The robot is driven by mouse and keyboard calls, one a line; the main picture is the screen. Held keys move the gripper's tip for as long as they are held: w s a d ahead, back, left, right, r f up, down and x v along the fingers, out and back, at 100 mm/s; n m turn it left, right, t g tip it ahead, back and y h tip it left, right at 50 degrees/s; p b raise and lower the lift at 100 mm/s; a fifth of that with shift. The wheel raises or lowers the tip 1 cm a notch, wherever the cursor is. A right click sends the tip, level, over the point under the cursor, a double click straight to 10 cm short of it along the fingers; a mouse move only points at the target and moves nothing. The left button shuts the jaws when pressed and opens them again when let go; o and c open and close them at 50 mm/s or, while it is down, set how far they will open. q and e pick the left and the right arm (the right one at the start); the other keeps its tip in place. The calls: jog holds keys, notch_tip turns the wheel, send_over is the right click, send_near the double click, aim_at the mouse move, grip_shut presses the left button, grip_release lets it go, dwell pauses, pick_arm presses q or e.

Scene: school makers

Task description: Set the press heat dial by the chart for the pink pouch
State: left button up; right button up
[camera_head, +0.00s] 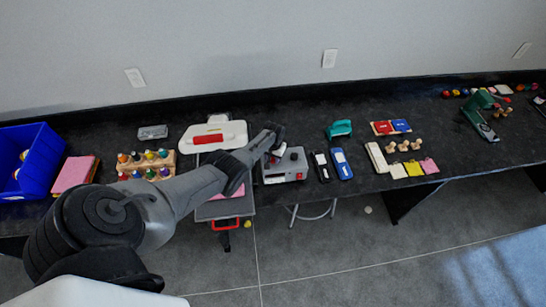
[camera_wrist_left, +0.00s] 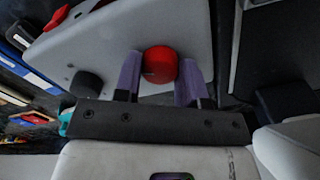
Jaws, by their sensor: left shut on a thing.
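The grey control box (camera_head: 286,175) sits on the black bench beside the white press (camera_head: 213,128) with its red handle. In the left wrist view, the box (camera_wrist_left: 105,35) carries a round red dial (camera_wrist_left: 160,64) and a black knob (camera_wrist_left: 87,84). My left gripper (camera_wrist_left: 160,80) is shut on the red dial, one purple finger on each side. In the head view my left gripper (camera_head: 276,134) is over the box and hides part of it. A pink pouch (camera_head: 429,165) lies at the right beside a yellow one. I cannot make out a chart. My right gripper is not in view.
Bottles in a wooden rack (camera_head: 146,164) and a blue bin (camera_head: 28,160) stand at the left. A dark and a blue case (camera_head: 342,164) lie close right of the box. A teal tool (camera_head: 339,129) is behind them. A green machine (camera_head: 479,115) stands far right.

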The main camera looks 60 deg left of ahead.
pick_arm(q)
jog(key=o, duration=0.9)
jog(key=shift+r, duration=0.3)
notch_tip(320, 180, up, 6)
jog(key=p, duration=0.3)
jog(key=shift+p, duration=0.3)
jog(key=shift+r+p, duration=0.45)
jog(key=shift+r, duration=3.15)
